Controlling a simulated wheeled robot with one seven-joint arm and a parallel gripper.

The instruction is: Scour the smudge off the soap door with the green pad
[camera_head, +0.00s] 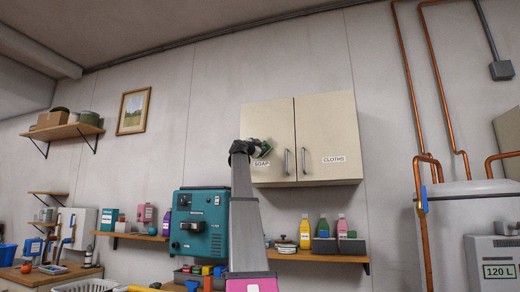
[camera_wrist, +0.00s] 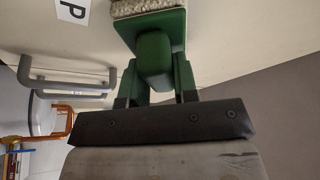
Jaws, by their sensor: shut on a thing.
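The soap door (camera_head: 275,118) is the left cream door of the wall cabinet and is closed, with a SOAP label (camera_head: 261,163) low on it. My gripper (camera_head: 252,148) is at the left part of this door, just above the label. It is shut on the green pad (camera_head: 265,146). In the wrist view the green pad (camera_wrist: 153,55) is a green block with a handle between my fingers (camera_wrist: 155,92), with a pale rough face (camera_wrist: 146,7) at its far side. The pad is close to the door; I cannot tell whether it touches. I see no smudge; my gripper and the pad cover part of the door.
The cloths door (camera_head: 328,125) is beside it, closed. Metal handles (camera_head: 303,160) stick out from both doors. A shelf (camera_head: 318,257) with bottles (camera_head: 304,232) is below. A teal machine (camera_head: 200,225) hangs to the left, and copper pipes (camera_head: 412,90) run at right.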

